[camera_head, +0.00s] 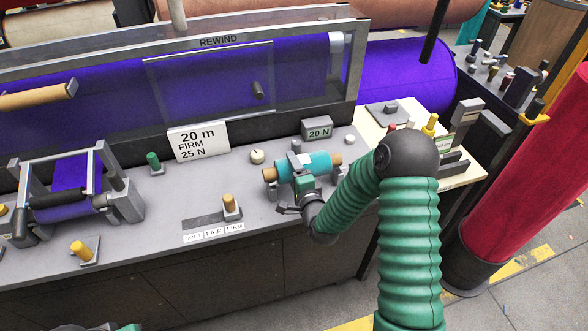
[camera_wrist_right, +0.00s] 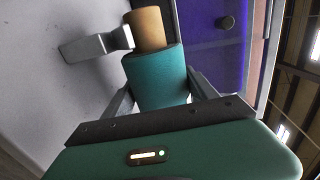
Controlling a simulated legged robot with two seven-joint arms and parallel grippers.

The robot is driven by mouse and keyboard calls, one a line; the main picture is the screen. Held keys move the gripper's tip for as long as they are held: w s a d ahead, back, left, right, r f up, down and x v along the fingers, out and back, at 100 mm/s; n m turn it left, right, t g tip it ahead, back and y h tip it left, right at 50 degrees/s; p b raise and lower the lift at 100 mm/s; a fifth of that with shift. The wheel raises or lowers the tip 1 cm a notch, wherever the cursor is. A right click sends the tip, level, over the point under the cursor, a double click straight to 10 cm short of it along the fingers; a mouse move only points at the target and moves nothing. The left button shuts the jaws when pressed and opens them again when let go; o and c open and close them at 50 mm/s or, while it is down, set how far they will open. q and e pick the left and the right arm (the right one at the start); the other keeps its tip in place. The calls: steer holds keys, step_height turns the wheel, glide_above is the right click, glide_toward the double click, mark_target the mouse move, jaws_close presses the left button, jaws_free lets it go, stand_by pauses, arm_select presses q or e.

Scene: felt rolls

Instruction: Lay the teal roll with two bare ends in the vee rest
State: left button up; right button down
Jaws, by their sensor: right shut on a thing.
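The teal roll (camera_head: 317,163) lies level above the grey bench top, with a bare tan core end showing at each side. My right gripper (camera_head: 303,177) is shut around its middle from the front. In the right wrist view the teal roll (camera_wrist_right: 157,75) sits between the fingers of my right gripper (camera_wrist_right: 160,92), with one tan end pointing away. A grey bracket (camera_wrist_right: 92,47), perhaps part of the vee rest, stands beside that tan end. I cannot tell whether they touch. The rest is mostly hidden by the roll and my gripper.
A purple roll behind a clear guard marked REWIND (camera_head: 218,42) runs along the back. A 20 m FIRM sign (camera_head: 198,141), a 20 N box (camera_head: 317,129) and a cream knob (camera_head: 257,156) stand near the teal roll. A small purple-web roller stand (camera_head: 125,205) is at left.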

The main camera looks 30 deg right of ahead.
steer(key=shift+d+f, duration=0.2)
steer(key=shift+d, duration=0.5)
steer(key=c, duration=0.6)
jaws_free()
steer(key=o, duration=0.4)
steer(key=shift+a+f, duration=0.1)
steer(key=shift+a, duration=0.05)
arm_select(q)
steer(key=shift+d+f, duration=0.1)
steer(key=shift+d, duration=0.15)
arm_select(e)
steer(key=shift+a, duration=0.2)
arm_select(q)
steer(key=shift+d, duration=0.1)
arm_select(e)
steer(key=shift+d, duration=0.1)
